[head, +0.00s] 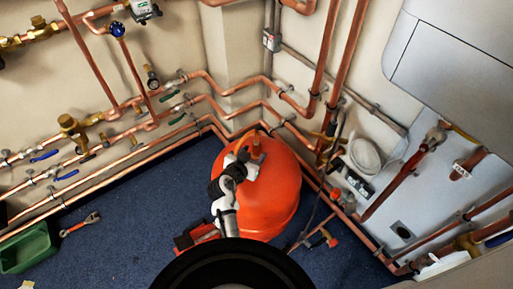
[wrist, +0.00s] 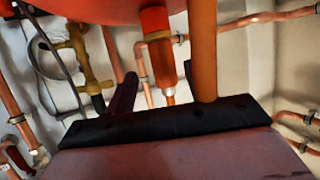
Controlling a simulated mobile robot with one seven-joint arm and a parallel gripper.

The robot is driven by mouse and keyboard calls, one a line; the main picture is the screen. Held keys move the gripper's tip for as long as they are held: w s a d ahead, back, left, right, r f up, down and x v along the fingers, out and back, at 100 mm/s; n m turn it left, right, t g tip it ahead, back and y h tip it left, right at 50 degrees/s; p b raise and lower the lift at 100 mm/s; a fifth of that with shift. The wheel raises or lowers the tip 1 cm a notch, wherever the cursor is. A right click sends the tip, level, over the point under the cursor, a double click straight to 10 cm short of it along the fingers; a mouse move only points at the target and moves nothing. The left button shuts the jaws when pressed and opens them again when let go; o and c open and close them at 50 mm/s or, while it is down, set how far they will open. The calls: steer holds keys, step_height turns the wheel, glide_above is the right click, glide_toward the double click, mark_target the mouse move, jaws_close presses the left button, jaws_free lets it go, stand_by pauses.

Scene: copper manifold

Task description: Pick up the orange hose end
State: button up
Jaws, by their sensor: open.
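An upright orange hose end (head: 257,146) stands at the top of the big red vessel (head: 270,195) in the head view. My gripper (head: 243,156) is just left of it, over the vessel. In the wrist view my gripper (wrist: 157,74) is open, with two dark fingers rising from a dark palm. An orange cylinder (wrist: 203,45), likely the hose end, runs down beside the right finger and partly overlaps it. I cannot tell whether they touch. A red-orange fitting with a brass collar (wrist: 158,38) shows between the fingers, seemingly farther back.
Copper pipes (head: 150,122) with valves line the wall behind and left. A white boiler casing (head: 455,55) and more pipes stand at the right. A green bin (head: 28,250) and a wrench (head: 80,225) lie on the blue floor at left. Open floor lies left of the vessel.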

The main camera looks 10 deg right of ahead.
steer(key=shift+p+x, duration=0.95)
steer(key=shift+x, duration=2.15)
steer(key=shift+w+a, duration=0.1)
steer(key=shift+a, duration=0.1)
jaws_close()
step_height(320, 180, up, 20)
steer(key=b, duration=0.1)
steer(key=shift+b, duration=0.35)
steer(key=shift+r, duration=0.15)
